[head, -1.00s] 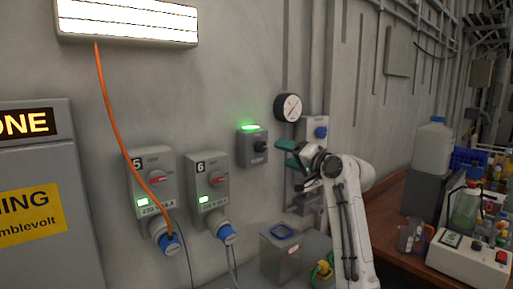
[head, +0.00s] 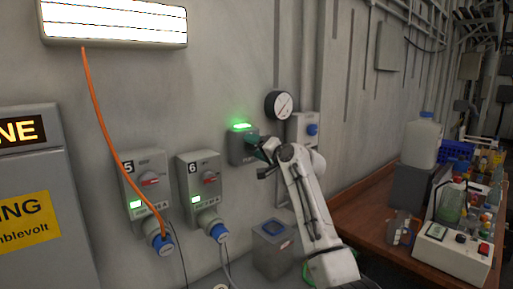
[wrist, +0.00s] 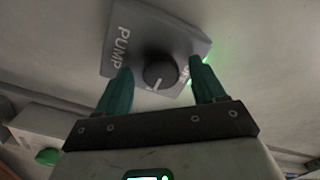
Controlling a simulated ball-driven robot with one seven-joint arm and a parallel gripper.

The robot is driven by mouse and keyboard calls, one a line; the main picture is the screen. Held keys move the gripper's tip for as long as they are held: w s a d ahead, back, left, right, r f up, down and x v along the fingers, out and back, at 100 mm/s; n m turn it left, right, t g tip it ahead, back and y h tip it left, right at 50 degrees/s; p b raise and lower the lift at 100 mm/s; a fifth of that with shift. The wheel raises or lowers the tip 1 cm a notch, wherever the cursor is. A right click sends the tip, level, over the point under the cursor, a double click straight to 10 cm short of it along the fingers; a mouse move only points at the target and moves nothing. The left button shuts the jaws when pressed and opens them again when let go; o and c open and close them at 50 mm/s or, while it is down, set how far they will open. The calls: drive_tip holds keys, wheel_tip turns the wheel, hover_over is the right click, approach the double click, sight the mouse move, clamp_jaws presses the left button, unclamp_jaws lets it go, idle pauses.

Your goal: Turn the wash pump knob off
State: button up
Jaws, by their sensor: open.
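The wash pump box is a grey wall box (head: 238,147) with a lit green lamp (head: 241,126) on top. In the wrist view its face (wrist: 125,42) reads "PUMP", and a round black knob (wrist: 160,71) with a pale pointer line stands on it. My gripper (head: 257,142) is at the box in the head view and covers the knob there. In the wrist view my gripper (wrist: 160,82) is open, with one green finger on each side of the knob. A gap shows between each finger and the knob.
Sockets 5 (head: 147,180) and 6 (head: 203,180) are on the wall to the left. A pressure gauge (head: 279,105) and a box with a blue knob (head: 303,130) are to the right. A wooden bench (head: 355,222) with bottles stands at the right.

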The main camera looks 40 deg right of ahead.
drive_tip(key=c, duration=1.1)
drive_tip(key=shift+o, duration=0.2)
drive_tip(key=shift+f, duration=0.1)
drive_tip(key=shift+b, duration=0.45)
drive_tip(key=n+b, duration=0.2)
drive_tip(key=b, duration=0.1)
drive_tip(key=n+b, duration=0.1)
drive_tip(key=n, duration=0.1)
drive_tip(key=shift+f, duration=0.25)
drive_tip(key=n+b, duration=0.4)
drive_tip(key=shift+d, duration=0.1)
drive_tip(key=n+b, duration=0.2)
drive_tip(key=n, duration=0.3)
drive_tip(key=shift+r+b, duration=0.1)
drive_tip(key=shift+b, duration=0.2)
drive_tip(key=n+b, duration=0.1)
drive_tip(key=n, duration=0.3)
drive_tip(key=shift+r+n+b, duration=0.1)
drive_tip(key=shift+n+b, duration=0.25)
drive_tip(key=shift+n, duration=0.05)
